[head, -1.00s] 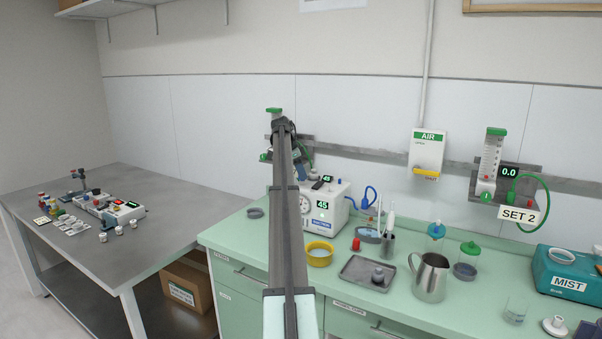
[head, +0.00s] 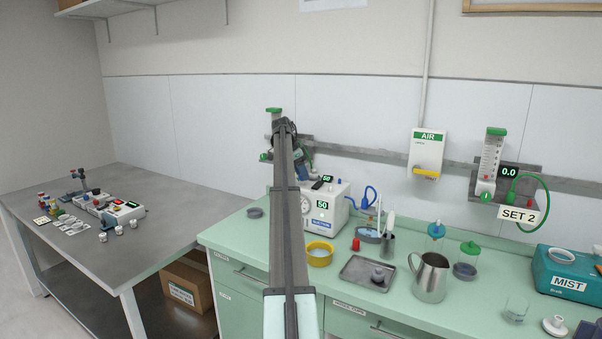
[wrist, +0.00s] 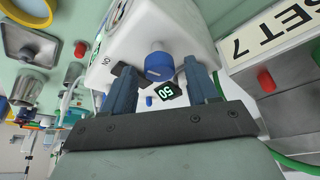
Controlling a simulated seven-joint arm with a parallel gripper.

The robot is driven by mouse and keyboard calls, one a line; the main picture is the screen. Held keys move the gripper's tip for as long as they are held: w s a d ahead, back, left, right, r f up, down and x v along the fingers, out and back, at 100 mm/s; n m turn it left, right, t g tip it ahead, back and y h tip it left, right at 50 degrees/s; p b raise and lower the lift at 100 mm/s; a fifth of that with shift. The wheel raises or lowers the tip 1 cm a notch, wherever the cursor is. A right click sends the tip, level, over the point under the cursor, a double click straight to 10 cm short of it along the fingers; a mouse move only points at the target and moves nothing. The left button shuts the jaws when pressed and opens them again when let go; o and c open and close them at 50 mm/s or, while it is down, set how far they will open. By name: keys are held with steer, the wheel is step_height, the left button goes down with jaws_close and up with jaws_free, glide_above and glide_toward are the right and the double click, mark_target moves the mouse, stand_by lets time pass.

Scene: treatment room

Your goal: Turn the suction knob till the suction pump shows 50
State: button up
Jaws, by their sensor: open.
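The white suction pump (head: 338,207) stands on the green counter, partly hidden behind my arm in the head view. Its green display (head: 321,205) reads 50. In the wrist view the pump (wrist: 178,22) fills the top middle, with its blue suction knob (wrist: 158,67) facing the camera and its display (wrist: 169,93) showing 50 upside down. My gripper (wrist: 159,68) is open, with one finger on each side of the knob. A gap shows between the fingers and the knob; I cannot tell whether either fingertip touches it.
A yellow bowl (head: 320,256), a metal tray (head: 357,281) and a steel jug (head: 431,280) stand on the counter right of my arm.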

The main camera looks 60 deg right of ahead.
steer(key=shift+r, duration=0.1)
steer(key=v, duration=1.3)
steer(key=shift+r, duration=0.3)
steer(key=shift+a, duration=0.1)
stand_by(1.9)
